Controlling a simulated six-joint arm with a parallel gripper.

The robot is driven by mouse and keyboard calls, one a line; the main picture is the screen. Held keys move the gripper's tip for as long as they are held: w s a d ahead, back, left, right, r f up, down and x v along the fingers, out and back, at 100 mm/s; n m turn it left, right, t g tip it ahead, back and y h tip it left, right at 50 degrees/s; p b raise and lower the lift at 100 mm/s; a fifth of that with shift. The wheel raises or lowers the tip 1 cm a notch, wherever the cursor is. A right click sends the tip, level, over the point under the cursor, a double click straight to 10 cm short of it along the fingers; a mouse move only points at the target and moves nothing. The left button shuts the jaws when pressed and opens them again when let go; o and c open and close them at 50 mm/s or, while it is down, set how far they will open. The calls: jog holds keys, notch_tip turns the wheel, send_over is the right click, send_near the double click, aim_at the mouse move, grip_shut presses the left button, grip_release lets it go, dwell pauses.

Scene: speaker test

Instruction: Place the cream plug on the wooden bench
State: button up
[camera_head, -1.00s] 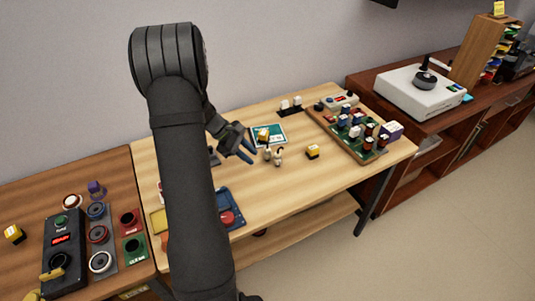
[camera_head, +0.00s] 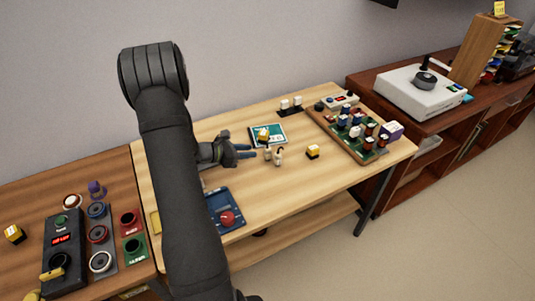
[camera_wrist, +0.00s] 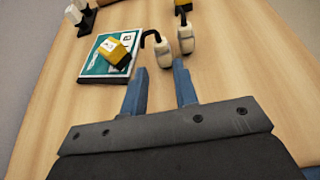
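Two small cream plugs with dark curved cords stand side by side on the light wooden bench (camera_head: 300,185). The nearer cream plug (camera_wrist: 165,54) sits just beyond my fingertips in the wrist view, and the other cream plug (camera_wrist: 186,40) is slightly farther and to the right. In the head view they show as one cream plug (camera_head: 267,154) and another cream plug (camera_head: 278,158). My gripper (camera_head: 252,152) is low over the bench, left of the plugs. Its blue fingers are open and empty in the wrist view (camera_wrist: 160,68), pointing toward the plugs without visibly holding either.
A teal booklet (camera_wrist: 94,64) with a yellow-and-white block (camera_wrist: 120,50) on it lies left of the plugs in the wrist view. Another yellow block (camera_head: 312,152) stands right of them. A board of several components (camera_head: 322,117) is farther right. Bare bench lies in front.

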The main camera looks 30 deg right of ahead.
aim_at(265, 150)
jog(key=x, duration=0.8)
jog(key=shift+s+d+r, duration=0.1)
jog(key=shift+d, duration=0.05)
grip_shut()
